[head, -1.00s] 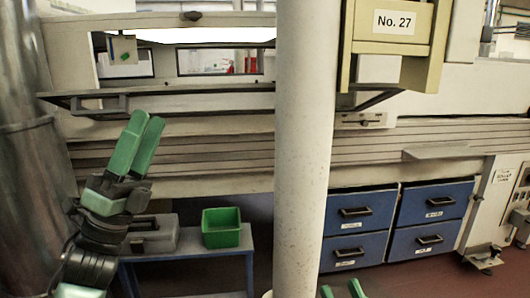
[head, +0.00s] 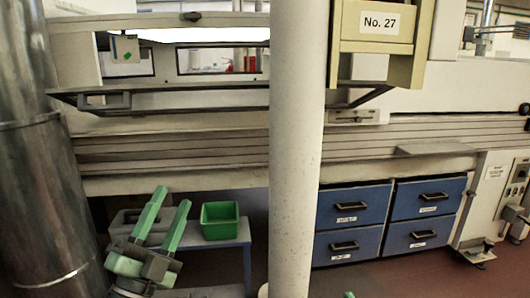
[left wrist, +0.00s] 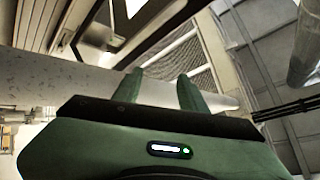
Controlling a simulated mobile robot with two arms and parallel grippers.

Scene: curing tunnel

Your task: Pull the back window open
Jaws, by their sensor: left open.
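A long pale machine stands across the head view, with a wide opening at upper left. Through it show two dark-framed windows, a left one (head: 134,73) and a right one (head: 218,71); I cannot tell which is the back window. A front flap under the opening carries a dark handle (head: 104,101). My left gripper (head: 172,197) is open and empty, low in front of the machine, well below the handle and apart from it. Its two green fingers also show in the left wrist view (left wrist: 158,84), with nothing between them. Of my right gripper only a green tip (head: 350,295) shows at the bottom edge.
A pale round pillar (head: 296,150) stands in front of the machine. A metal column (head: 45,170) is at far left. A green bin (head: 220,231) sits on a blue bench. Blue drawers (head: 352,205) and a yellowish box marked No. 27 (head: 380,45) are to the right.

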